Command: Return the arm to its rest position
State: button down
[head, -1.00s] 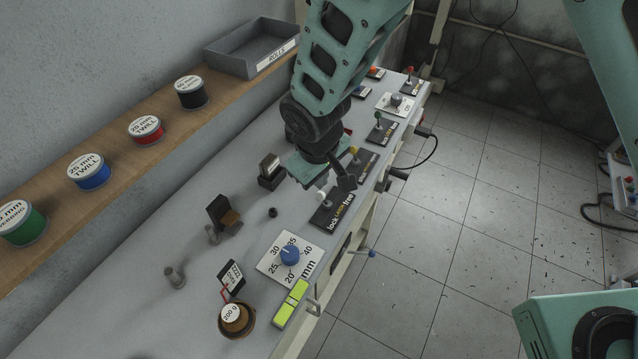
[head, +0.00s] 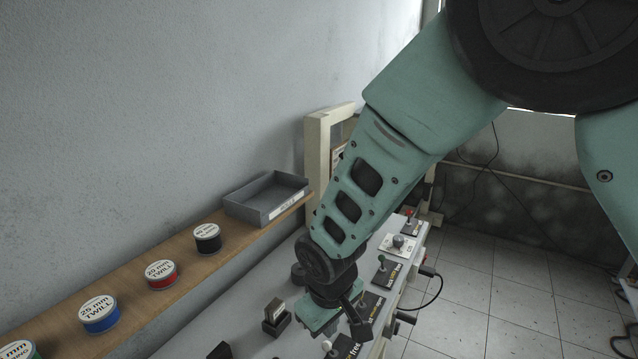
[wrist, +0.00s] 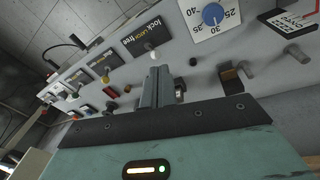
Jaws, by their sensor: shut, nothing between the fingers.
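My gripper (head: 345,325) hangs low over the grey bench top in the head view, at the end of my green arm, beside the row of black lever plates. In the wrist view my gripper (wrist: 158,72) shows its two grey fingers together, with nothing between them. Beyond the fingers are a white-knobbed lever on a "lock free" plate (wrist: 150,30) and a blue dial (wrist: 212,14) on a white scale plate.
A wooden shelf (head: 130,290) along the wall holds several ribbon spools and a grey tray (head: 262,200). A dark block (head: 276,316) stands on the bench left of my gripper. Open tiled floor (head: 480,290) lies to the right.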

jog(key=s+d+r+g+b, duration=0.1)
jog(key=s+d+b, duration=0.3)
jog(key=s, duration=0.6)
jog(key=s+d+r+g+b, duration=0.1)
jog(key=s+d+r+b, duration=0.1)
jog(key=s+d+b, duration=0.3)
jog(key=s+d, duration=0.3)
jog(key=s, duration=0.1)
jog(key=shift+s+r+m+y, duration=0.3)
jog(key=shift+s+r+y, duration=0.05)
jog(key=shift+y, duration=0.05)
jog(key=shift+d, duration=0.1)
